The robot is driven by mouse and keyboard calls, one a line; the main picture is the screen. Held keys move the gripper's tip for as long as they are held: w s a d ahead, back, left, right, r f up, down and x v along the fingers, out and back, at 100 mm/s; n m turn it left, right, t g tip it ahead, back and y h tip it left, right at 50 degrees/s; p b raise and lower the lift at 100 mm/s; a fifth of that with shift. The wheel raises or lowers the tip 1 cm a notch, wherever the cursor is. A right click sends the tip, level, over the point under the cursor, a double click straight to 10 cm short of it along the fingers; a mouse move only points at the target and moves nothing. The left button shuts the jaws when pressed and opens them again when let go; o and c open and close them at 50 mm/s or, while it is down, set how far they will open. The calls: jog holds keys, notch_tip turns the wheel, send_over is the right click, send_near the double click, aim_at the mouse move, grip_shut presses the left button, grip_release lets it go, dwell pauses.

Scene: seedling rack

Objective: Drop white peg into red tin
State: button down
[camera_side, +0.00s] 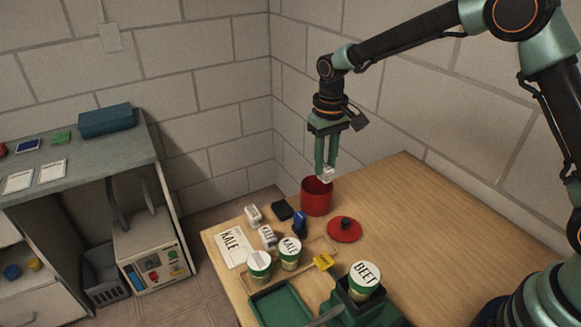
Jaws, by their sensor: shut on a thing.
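My gripper (324,170) points down near the far corner of the table, shut on a small white peg (328,175). The peg is held at the fingertips, over or just in front of the open mouth of the red tin (316,198); I cannot tell its exact depth. The tin stands upright on the table, and its inside is mostly hidden. Its likely lid, a red disc with a dark knob (344,229), lies flat on the table in front of the tin.
Several white-topped green pots, one marked BEET (365,279), stand nearer the front. A KALE card (233,246), small white blocks, a blue item (300,223), a black item (282,210) and a green tray (281,306) lie left. The table's right side (420,220) is clear.

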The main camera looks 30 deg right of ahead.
aim_at(326, 166)
jog(key=shift+f, duration=0.75)
jog(key=c, duration=0.6)
grip_release()
notch_tip(326, 166, up, 12)
jog(key=shift+r, duration=0.1)
